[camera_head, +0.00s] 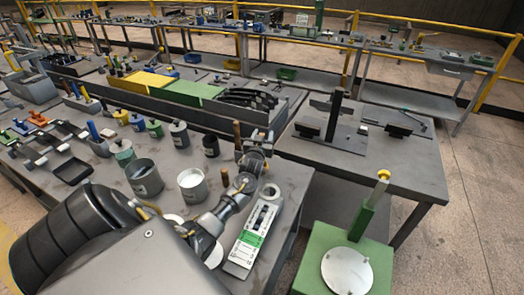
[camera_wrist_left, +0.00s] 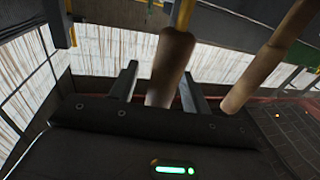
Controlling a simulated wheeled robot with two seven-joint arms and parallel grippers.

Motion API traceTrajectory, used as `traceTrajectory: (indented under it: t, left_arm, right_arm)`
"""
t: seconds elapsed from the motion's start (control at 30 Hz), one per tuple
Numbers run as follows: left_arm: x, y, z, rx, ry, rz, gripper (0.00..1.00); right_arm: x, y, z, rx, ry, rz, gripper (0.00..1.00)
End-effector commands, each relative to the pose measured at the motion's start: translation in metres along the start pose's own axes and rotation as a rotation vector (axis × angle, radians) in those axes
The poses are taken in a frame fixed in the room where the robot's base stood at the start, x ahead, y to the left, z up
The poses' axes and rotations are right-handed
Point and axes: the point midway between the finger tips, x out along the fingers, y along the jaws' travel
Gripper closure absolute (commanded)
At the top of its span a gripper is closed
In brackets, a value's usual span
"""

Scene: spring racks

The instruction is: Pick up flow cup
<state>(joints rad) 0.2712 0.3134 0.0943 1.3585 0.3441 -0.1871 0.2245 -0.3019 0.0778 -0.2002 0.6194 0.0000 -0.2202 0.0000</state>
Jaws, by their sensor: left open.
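I cannot tell for sure which thing is the flow cup. Several grey cups and tins stand on the bench in the head view. One is an open labelled cup (camera_head: 143,178); another holds white contents (camera_head: 192,184). My left gripper (camera_head: 252,158) is over the right part of this bench. In the left wrist view my left gripper (camera_wrist_left: 158,72) is open, and a brown cylindrical handle (camera_wrist_left: 170,60) shows between its two fingers. Whether they touch it is not clear. A second brown cylinder (camera_wrist_left: 265,62) is to the right. My right gripper is not in view.
A green-and-white labelled board (camera_head: 253,234) lies at the bench's right edge. A green stand with a round metal plate (camera_head: 346,270) is at lower right. A second table (camera_head: 390,165) with a black upright fixture is behind. Open floor (camera_head: 485,190) is at far right.

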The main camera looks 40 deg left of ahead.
Motion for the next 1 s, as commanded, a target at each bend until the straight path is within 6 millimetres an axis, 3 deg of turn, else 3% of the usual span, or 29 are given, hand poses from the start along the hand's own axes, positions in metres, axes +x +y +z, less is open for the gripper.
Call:
traceTrajectory:
  t: [0.1,0.43,0.77,1.0]
  left_arm:
    - [0.000,0.000,0.000,0.000,0.000,0.000,0.54]
    - [0.000,0.000,0.000,0.000,0.000,0.000,0.97]
    - [0.000,0.000,-0.003,-0.001,0.003,0.000,0.98]
    - [0.000,0.000,-0.028,-0.003,0.010,0.001,0.98]
  right_arm:
    - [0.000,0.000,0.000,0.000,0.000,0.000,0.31]
    - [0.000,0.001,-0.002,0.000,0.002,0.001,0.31]
    - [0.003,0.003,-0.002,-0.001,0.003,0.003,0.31]
    - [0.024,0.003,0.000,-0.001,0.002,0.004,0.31]
